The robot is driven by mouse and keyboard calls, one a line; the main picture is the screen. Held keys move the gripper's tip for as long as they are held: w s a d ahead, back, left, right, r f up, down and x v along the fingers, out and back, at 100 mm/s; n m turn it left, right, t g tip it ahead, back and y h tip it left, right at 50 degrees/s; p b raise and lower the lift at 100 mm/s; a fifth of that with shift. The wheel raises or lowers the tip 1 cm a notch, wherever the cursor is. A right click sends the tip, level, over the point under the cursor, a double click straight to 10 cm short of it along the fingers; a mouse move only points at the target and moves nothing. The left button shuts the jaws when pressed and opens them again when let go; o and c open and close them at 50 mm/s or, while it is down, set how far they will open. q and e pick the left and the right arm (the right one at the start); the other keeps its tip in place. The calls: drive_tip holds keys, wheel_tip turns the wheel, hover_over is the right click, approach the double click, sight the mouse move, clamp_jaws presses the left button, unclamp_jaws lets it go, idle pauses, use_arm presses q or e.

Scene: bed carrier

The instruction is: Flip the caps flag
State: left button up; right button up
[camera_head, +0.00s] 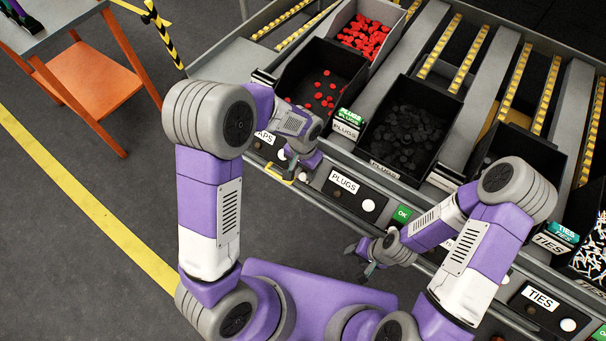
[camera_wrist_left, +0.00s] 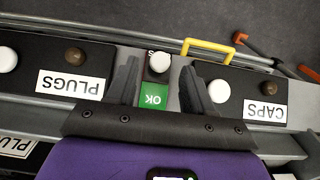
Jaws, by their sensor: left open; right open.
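The caps flag (camera_wrist_left: 154,97) shows a green face reading OK in the left wrist view. It lies between the two fingers of my open left gripper (camera_wrist_left: 160,85), with a visible gap to each finger. A round white piece (camera_wrist_left: 159,63) sits beside the green face, in front of a dark plate with partly hidden lettering. In the head view my left gripper (camera_head: 288,172) is over the rail by the CAPS label (camera_head: 265,138) and hides the caps flag. My right gripper (camera_head: 362,259) is open and empty in front of the rail.
The CAPS panel (camera_wrist_left: 266,112) and PLUGS panel (camera_wrist_left: 70,84) flank the flag. A yellow handle (camera_wrist_left: 208,46) is close by. Another green OK flag (camera_head: 402,213) stands further right. Bins of red caps (camera_head: 365,36) and black plugs (camera_head: 405,135) are behind.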

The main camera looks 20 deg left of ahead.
sight(305, 176)
use_arm(q)
drive_tip(key=shift+f, duration=1.2)
clamp_jaws()
